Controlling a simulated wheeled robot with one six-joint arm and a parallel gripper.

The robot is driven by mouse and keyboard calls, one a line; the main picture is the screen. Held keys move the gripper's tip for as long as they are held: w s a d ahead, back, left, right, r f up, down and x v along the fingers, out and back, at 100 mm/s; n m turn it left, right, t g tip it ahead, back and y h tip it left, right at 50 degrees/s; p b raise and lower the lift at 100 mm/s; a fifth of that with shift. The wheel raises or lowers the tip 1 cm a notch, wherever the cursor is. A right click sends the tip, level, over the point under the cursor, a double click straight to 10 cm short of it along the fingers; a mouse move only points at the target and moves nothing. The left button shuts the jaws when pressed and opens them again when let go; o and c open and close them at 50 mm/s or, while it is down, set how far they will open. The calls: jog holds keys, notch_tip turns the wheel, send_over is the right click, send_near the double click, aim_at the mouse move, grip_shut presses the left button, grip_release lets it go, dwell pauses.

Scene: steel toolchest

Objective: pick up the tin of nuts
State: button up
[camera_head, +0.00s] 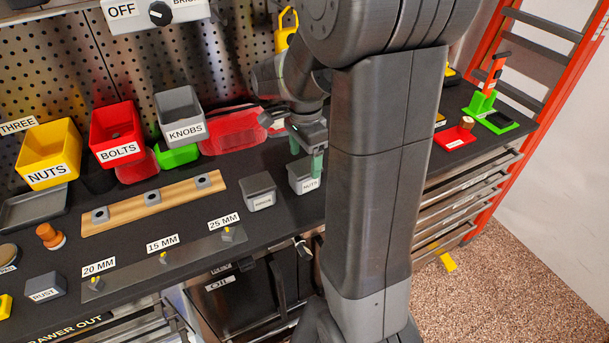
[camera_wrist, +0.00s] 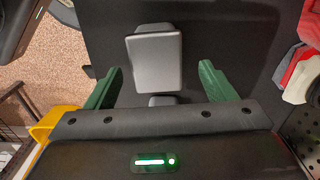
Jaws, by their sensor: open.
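The tin of nuts (camera_head: 304,183) is a small grey tin with a white NUTS label, on the dark worktop just left of my arm column. My gripper (camera_head: 306,158) is above it, fingers pointing down, and one green finger hides part of the tin. In the wrist view, a grey tin (camera_wrist: 155,62) lies in the gap between the two spread green fingers of my gripper (camera_wrist: 160,70); no label shows there. A second small grey piece (camera_wrist: 162,101) is partly hidden by the gripper body. My gripper is open and empty; whether the fingers touch the tin I cannot tell.
A similar labelled grey tin (camera_head: 259,192) stands close to the left. A wooden strip (camera_head: 150,204) lies further left.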

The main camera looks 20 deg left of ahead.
aim_at(305, 166)
jog(key=f, duration=0.5)
jog(key=shift+s+p, duration=0.25)
jog(key=shift+p, duration=0.05)
jog(key=shift+c, duration=0.5)
jog(key=c, duration=1.2)
jog(key=shift+o, duration=0.2)
